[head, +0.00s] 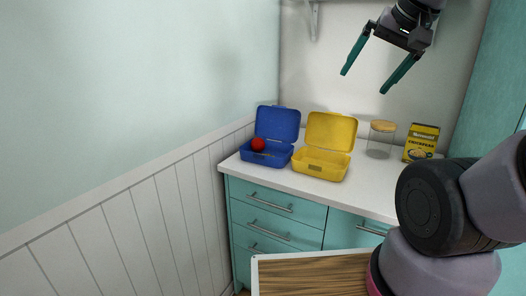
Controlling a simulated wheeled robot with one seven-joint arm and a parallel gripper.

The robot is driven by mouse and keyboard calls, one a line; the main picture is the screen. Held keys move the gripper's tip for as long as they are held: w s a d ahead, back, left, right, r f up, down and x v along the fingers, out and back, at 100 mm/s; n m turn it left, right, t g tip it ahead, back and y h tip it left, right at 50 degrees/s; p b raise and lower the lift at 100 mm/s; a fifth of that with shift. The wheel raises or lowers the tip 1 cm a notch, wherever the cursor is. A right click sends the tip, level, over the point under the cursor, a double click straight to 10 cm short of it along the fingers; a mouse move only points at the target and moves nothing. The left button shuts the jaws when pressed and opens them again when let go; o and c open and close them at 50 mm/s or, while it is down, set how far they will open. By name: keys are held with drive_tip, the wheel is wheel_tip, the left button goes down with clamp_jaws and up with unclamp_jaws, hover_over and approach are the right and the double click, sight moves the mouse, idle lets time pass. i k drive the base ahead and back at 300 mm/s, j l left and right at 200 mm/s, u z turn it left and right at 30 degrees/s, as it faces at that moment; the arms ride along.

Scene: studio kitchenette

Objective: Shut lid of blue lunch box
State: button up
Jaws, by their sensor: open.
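The blue lunch box (264,158) stands on the left end of the white counter. Its lid (279,123) is open and stands up at the back, leaning on nothing that I can see. A round red thing (258,144) sits inside the box; the rest of its contents are too small to make out. My gripper (369,80) is in the upper right of the head view, pointing down and left. Its two teal fingers are spread wide with nothing between them. It is well above the counter and apart from the blue box.
A yellow lunch box (319,170), also open, stands close to the blue one's right. A glass jar (379,143) with a wooden lid and a yellow carton (421,143) stand farther right on the counter (372,190). A wood-topped surface (310,277) is in the foreground. A wall borders the left.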

sight(277, 123)
drive_tip(key=i+j+z, duration=0.1)
drive_tip(key=i+j, duration=0.2)
drive_tip(key=i+j+z, duration=0.15)
drive_tip(key=j, duration=0.25)
drive_tip(key=i+j+z, duration=0.1)
drive_tip(key=i+j, duration=0.25)
